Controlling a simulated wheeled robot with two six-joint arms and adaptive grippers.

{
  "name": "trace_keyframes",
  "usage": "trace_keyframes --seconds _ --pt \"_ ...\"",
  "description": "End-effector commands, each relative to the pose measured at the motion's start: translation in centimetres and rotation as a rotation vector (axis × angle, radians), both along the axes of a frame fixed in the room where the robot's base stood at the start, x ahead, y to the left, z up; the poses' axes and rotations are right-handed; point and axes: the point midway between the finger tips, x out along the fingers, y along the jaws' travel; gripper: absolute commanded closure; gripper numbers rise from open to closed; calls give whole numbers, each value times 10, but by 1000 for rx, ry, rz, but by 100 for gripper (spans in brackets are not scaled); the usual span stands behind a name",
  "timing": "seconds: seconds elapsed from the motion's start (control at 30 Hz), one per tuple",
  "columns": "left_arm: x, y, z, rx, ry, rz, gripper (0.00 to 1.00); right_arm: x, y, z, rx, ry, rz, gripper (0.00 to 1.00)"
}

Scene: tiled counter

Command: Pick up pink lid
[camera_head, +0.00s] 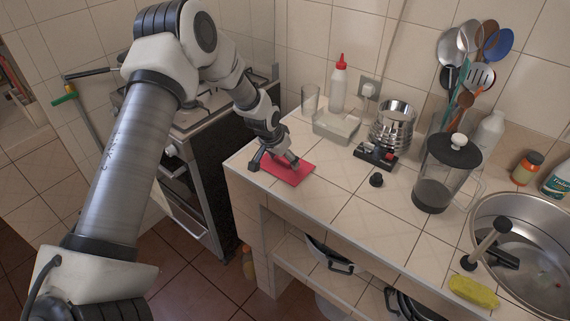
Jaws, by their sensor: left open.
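The pink lid (293,174) is a flat, reddish-pink rectangle lying on the tiled counter near its left end. My left gripper (272,164) is open and points down at the lid's left part, with its fingers spread over it. One finger is by the lid's left edge and the other is over its upper middle. I cannot tell whether the fingers touch the lid. Part of the lid is hidden behind the gripper. My right gripper is not in view.
Behind the lid stand a glass (309,101), a clear container (337,126) and a white bottle with a red cap (338,88). A metal pot (393,127), a French press (443,177) and a sink (540,262) are to the right. A stove (193,168) is to the left.

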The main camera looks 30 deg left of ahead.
Motion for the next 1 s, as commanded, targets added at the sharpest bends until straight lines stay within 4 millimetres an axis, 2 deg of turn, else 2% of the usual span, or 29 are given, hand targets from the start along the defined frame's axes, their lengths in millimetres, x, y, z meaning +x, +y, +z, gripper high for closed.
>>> trace_keyframes --seconds 0.17,0.2,0.27,0.3,0.37,0.77,1.0 --pt "1 0 -1 0 -2 0 23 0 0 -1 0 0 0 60" --pt "1 0 -1 0 -1 0 26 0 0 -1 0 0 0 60" --pt "1 0 -1 0 -1 0 48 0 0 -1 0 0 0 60" --pt "1 0 -1 0 -1 0 62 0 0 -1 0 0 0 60" --pt "1 0 -1 0 -1 0 82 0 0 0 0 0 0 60" --pt "0 0 0 -1 0 0 82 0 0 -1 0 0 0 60" --pt "1 0 22 -1 -4 0 82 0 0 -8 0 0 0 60"
